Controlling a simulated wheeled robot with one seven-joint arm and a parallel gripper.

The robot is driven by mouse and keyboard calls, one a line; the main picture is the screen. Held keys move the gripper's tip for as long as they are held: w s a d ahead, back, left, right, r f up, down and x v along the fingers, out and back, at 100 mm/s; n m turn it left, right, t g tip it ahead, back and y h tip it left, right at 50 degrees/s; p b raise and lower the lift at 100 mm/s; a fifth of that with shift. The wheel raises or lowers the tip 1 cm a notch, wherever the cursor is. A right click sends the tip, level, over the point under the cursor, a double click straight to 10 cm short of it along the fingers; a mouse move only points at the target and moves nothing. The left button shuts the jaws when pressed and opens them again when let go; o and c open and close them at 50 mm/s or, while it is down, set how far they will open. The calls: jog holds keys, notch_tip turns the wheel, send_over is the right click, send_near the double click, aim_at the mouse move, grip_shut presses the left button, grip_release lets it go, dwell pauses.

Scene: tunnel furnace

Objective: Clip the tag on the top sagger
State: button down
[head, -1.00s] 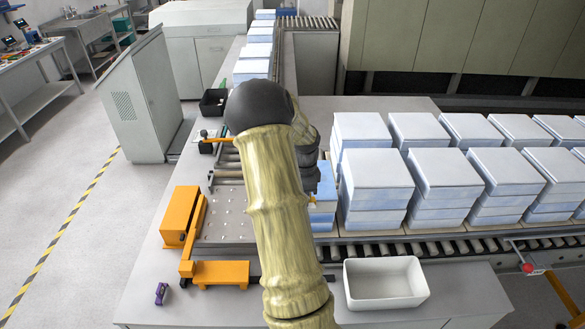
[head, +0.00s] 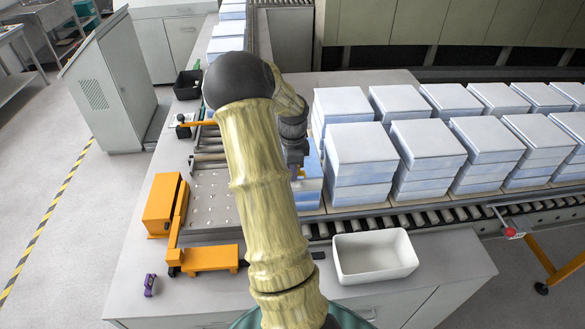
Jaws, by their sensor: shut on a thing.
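My gripper (head: 298,172) shows just right of my forearm, pointing down and shut on a small orange piece, which I take to be the tag (head: 301,172). It is at the near sagger stack (head: 309,190), a blue and white pile at the left end of the roller line. My arm hides most of this stack and its top sagger. I cannot tell whether the tag touches the sagger's rim.
Rows of stacked saggers (head: 361,147) stand close on the right. A white bin (head: 373,256) is at the front. An orange stop (head: 208,258) and orange block (head: 160,204) edge the ball-transfer plate (head: 207,205). A purple item (head: 149,284) lies at the front left.

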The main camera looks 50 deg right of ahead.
jog(key=shift+f, duration=0.3)
dwell(0.6)
jog(key=shift+f+b, duration=0.55)
jog(key=shift+f, duration=0.45)
